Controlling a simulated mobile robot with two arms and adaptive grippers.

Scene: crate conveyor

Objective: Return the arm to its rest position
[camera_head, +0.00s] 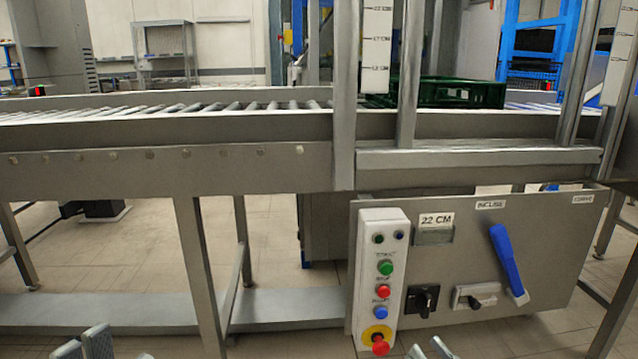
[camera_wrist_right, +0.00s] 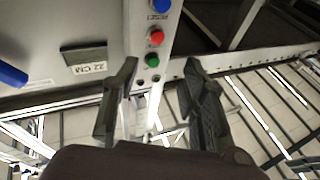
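My right gripper (camera_wrist_right: 160,90) is open in the right wrist view, with its two dark fingers apart and nothing between them. Beyond them is the control box (camera_wrist_right: 150,20) with its buttons, seen upside down. In the head view only the fingertips of my right gripper (camera_head: 430,349) show at the bottom edge, below the control box (camera_head: 378,225). Fingertips of my left gripper (camera_head: 108,350) show at the bottom left, with a gap between them and nothing seen in it. The rest of both arms is out of view.
The roller conveyor (camera_head: 230,125) crosses the scene, with a green crate (camera_head: 455,92) on it at right. Below is a panel (camera_head: 470,265) with a blue lever (camera_head: 507,262), dark knobs and a 22 CM display. Metal legs (camera_head: 200,270) stand at left; open floor shows between them.

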